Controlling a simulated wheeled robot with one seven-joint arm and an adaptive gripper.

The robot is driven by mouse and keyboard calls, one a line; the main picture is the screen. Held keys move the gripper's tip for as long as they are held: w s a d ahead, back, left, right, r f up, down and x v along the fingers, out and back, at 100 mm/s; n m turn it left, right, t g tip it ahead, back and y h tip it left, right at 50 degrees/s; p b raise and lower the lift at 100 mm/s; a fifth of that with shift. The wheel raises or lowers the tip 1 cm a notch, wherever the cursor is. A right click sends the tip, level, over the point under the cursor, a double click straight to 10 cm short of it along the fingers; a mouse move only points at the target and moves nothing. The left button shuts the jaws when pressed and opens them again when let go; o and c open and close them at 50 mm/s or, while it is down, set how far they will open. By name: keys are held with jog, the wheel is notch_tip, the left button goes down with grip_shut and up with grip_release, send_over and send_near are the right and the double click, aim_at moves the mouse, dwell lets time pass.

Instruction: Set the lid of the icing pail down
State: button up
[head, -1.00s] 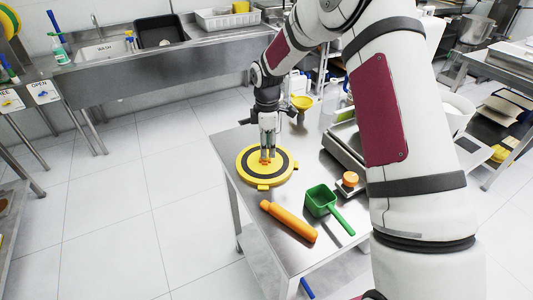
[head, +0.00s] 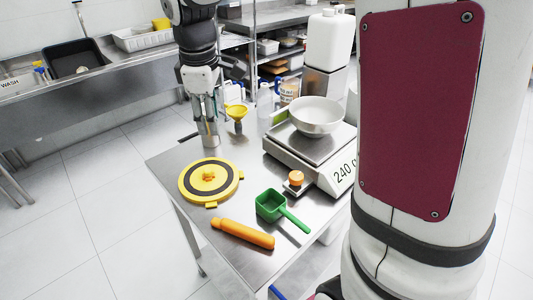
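The lid (head: 187,180) is a round yellow disc with a dark ring, small edge tabs and an orange knob in its middle. It lies flat on the steel table, knob up, near the table's left edge. My gripper (head: 209,136) points down behind the lid, apart from the knob. No lid hangs from it. The fingers are small and seen edge-on, so their opening is unclear. I cannot make out the icing pail for certain.
An orange cylinder (head: 243,233), a green scoop (head: 271,205) and an orange-topped item (head: 295,180) lie in front. A scale (head: 330,178) bears a white bowl (head: 317,116) at right. A yellow funnel (head: 237,114) stands behind. Bare table surrounds the lid's left side.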

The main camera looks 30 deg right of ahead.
jog(key=s+r+m+t, duration=0.2)
jog(key=s+m, duration=0.3)
jog(key=s, duration=0.7)
jog(key=s+r+m+t, duration=0.1)
jog(key=s+r+m, duration=0.2)
jog(key=s, duration=0.9)
jog(key=m, duration=0.2)
jog(key=shift+d+m+t+y, duration=0.15)
jog(key=shift+m+t+y, duration=0.25)
